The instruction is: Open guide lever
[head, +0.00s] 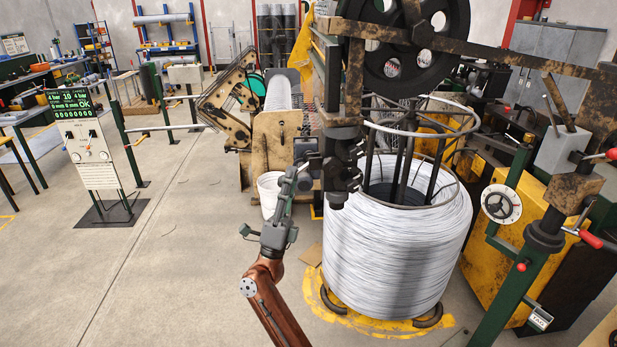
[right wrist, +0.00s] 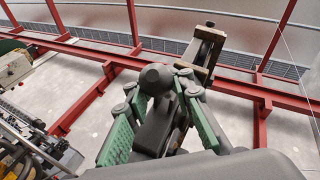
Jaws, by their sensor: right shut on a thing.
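My right gripper (head: 312,160) reaches up from the lower middle of the head view to the left side of a dark guide block (head: 342,165) hanging from a rusty post. In the right wrist view, my right gripper (right wrist: 162,112) has its green-padded fingers on either side of a dark lever with a round knob (right wrist: 156,76), which I take to be the guide lever. The gripper is shut on it. In the head view the lever is too small and covered to make out. My left gripper is not in view.
A large white wire coil (head: 395,255) stands on a yellow base just right of my arm. A black wheel (head: 415,45) hangs above it. A white bucket (head: 270,192) stands behind my arm. A control panel (head: 88,135) is at left. The floor between is clear.

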